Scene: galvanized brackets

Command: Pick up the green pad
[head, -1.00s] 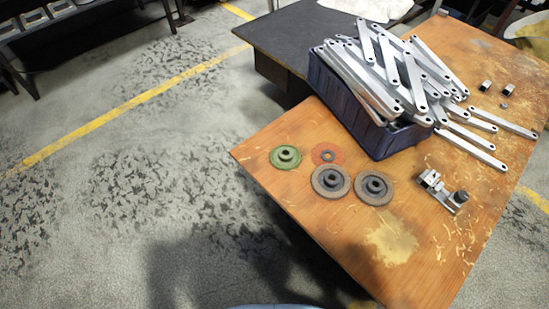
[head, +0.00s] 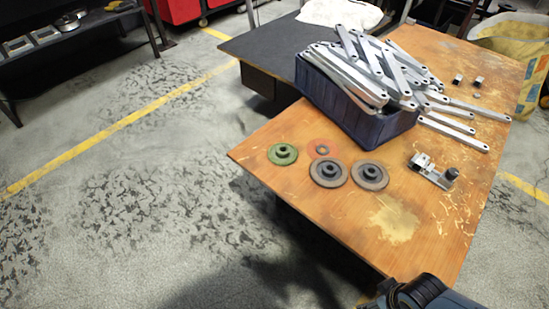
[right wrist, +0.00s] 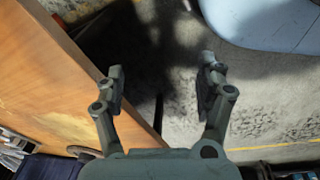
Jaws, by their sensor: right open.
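The green pad (head: 283,154) is a round disc with a dark hub. It lies flat near the left corner of the wooden table (head: 460,215) in the head view, with nothing on top of it. My right gripper (right wrist: 160,85) shows in the right wrist view, open and empty, with its fingers over the floor beside the table edge. Part of my right arm (head: 425,292) enters at the bottom right of the head view, well away from the pad. My left gripper is not in view.
Beside the pad lie an orange disc (head: 323,149) and two grey discs (head: 329,172) (head: 370,174). A blue crate (head: 345,115) heaped with metal brackets stands behind them. A metal clamp-like part (head: 433,170) lies to the right. The table's front is mostly clear.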

